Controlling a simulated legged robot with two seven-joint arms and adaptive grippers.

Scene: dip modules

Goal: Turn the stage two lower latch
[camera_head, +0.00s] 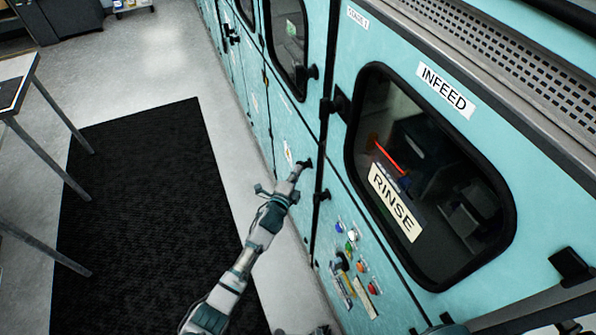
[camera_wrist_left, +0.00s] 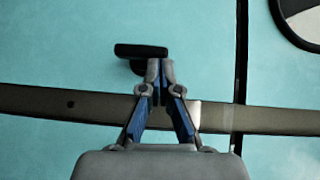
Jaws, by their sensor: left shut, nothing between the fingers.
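A small black latch (camera_head: 306,163) sits on the teal cabinet panel left of the INFEED module, near the panel's right edge. In the left wrist view the latch (camera_wrist_left: 141,50) is a dark bar lying crosswise in the picture on a short stem. My left gripper (camera_head: 298,171) is at this latch. In the left wrist view its fingertips (camera_wrist_left: 160,64) are together, empty, at the right part of the bar. They look touching or very close; I cannot tell which. Another black latch (camera_head: 313,71) is higher on the same module. My right gripper is not in view.
The INFEED door (camera_head: 430,180) with a RINSE sign is at the right. Coloured buttons (camera_head: 351,246) are on the panel below it. A grey strip (camera_wrist_left: 60,104) crosses the panel beside the latch. A black mat (camera_head: 140,220) and table legs (camera_head: 50,160) are at the left.

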